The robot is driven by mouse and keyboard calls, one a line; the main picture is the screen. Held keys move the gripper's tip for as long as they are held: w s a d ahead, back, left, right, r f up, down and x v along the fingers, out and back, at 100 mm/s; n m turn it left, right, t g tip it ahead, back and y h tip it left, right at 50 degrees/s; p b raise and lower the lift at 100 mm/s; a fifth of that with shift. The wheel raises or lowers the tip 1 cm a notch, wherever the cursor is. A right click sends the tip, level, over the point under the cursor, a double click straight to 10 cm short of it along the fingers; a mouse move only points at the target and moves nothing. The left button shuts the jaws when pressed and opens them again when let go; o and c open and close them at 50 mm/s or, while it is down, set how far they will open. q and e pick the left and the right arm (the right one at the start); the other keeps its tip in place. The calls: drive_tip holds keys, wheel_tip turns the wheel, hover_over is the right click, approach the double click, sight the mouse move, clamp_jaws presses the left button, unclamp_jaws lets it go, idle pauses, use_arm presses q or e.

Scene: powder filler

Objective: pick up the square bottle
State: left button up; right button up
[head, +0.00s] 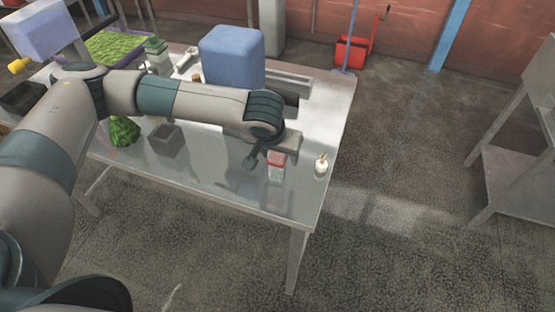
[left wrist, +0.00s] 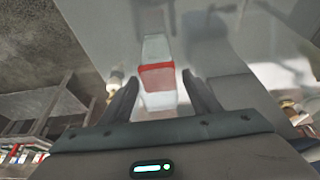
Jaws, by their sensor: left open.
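The square bottle (head: 277,167), small and pale with a red top, stands near the front right of the metal table (head: 215,178). My left gripper (head: 268,158) is open at the bottle, its arm reaching across the table from the left. In the left wrist view the red and pale bottle (left wrist: 157,85) lies between the two open fingers of the left gripper (left wrist: 161,80). Gaps show beside it, and I cannot tell whether either finger touches it. My right gripper is not in view.
A white bulb-like item (head: 321,165) stands right of the bottle near the table's right edge. A green leafy vegetable (head: 124,132) and a grey box (head: 167,140) are to the left. A large blue block (head: 232,58) stands behind my arm. The table front is clear.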

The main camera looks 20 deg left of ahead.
use_arm(q)
drive_tip(key=shift+w+f, duration=0.15)
drive_tip(key=shift+f, duration=0.2)
drive_tip(key=shift+c, duration=0.3)
drive_tip(key=c, duration=1.2)
drive_tip(key=shift+r, duration=0.15)
wheel_tip(320, 180, up, 3)
drive_tip(key=b, duration=0.3)
drive_tip(key=shift+r, duration=0.15)
drive_tip(key=d+r+b, duration=0.5)
drive_tip(key=d+r, duration=0.2)
drive_tip(key=d, duration=0.4)
drive_tip(key=shift+s+d+r, duration=0.25)
drive_tip(key=shift+d, duration=0.1)
